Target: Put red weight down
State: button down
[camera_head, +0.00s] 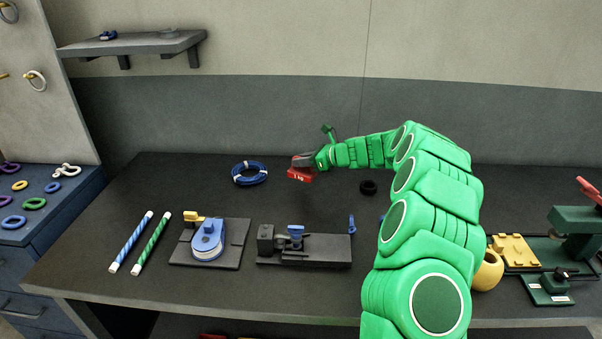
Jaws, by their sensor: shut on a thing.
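The red weight (301,175) is a small red block with white marking on its front. It is at the back middle of the dark workbench, to the right of the blue rope coil. My gripper (303,162) is at the end of my green arm and is shut on the weight from above and the right. The weight is at or just over the bench top; I cannot tell whether it touches. The fingertips are small and partly hidden by the weight.
In front are a clamp fixture (305,251), a blue device on a plate (208,240) and two striped rods (131,243). The bench (215,190) is clear around the weight.

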aim_at(301, 171)
jog(key=shift+w+a+f, duration=0.15)
jog(key=shift+w+f, duration=0.55)
jog(key=shift+f, duration=0.15)
jog(key=shift+w+a+f, duration=0.15)
jog(key=shift+w+f, duration=0.55)
jog(key=shift+f, duration=0.1)
jog(key=shift+w+f, duration=0.15)
jog(key=shift+f, duration=1.55)
jog(key=shift+f, duration=0.1)
jog(key=c, duration=1.1)
grip_release()
jog(key=shift+o, duration=0.2)
